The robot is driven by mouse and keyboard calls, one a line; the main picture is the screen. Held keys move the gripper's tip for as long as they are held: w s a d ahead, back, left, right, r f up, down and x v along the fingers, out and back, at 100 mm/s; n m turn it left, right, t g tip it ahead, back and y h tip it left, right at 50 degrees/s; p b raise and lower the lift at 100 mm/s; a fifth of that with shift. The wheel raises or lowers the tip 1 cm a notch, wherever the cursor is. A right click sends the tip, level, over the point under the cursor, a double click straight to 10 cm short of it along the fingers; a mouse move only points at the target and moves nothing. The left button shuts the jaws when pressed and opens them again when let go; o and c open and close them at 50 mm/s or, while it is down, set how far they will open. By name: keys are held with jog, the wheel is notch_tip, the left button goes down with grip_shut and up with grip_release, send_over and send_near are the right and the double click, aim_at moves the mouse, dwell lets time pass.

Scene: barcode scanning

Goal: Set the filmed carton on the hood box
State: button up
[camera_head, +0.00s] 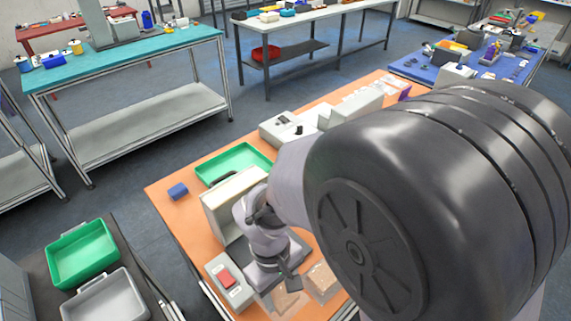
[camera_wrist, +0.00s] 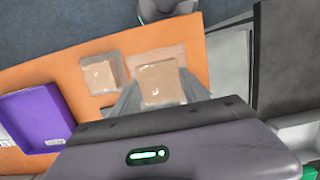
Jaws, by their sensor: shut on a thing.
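My gripper (camera_wrist: 160,88) is shut on a small brown carton (camera_wrist: 162,83), with a finger on each side of it. The carton has a shiny highlight like film. In the head view, this carton (camera_head: 285,299) shows low beside my wrist, close above or on the orange table; I cannot tell which. A second brown carton (camera_wrist: 101,76) with a clear, glossy wrap sits to its left in the wrist view. What appears to be the hood box (camera_head: 231,197), pale with a dark opening, stands behind my wrist in the head view, partly hidden by my arm.
A grey box with a red button (camera_head: 228,279) stands at the table's near left. A purple tray (camera_wrist: 36,118) is left in the wrist view. My arm hides much of the table's right side.

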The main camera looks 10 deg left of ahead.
jog(key=w+a, duration=0.2)
jog(key=w, duration=0.1)
jog(key=w+a+f+b, duration=0.1)
jog(key=w+a, duration=0.2)
jog(key=w, duration=0.1)
jog(key=w+a, duration=0.2)
jog(key=w, duration=0.2)
jog(key=shift+w+a+f+b, duration=0.2)
jog(key=shift+f+b, duration=0.1)
jog(key=shift+w+a+f+b, duration=0.15)
jog(key=shift+f+b, duration=0.3)
jog(key=shift+f, duration=0.45)
jog(key=shift+w+f+b, duration=0.1)
jog(key=shift+f+b, duration=0.3)
jog(key=shift+f, duration=0.45)
jog(key=shift+f, duration=0.2)
jog(key=o, duration=1.4)
jog(key=shift+o, duration=0.2)
jog(key=shift+r, duration=0.15)
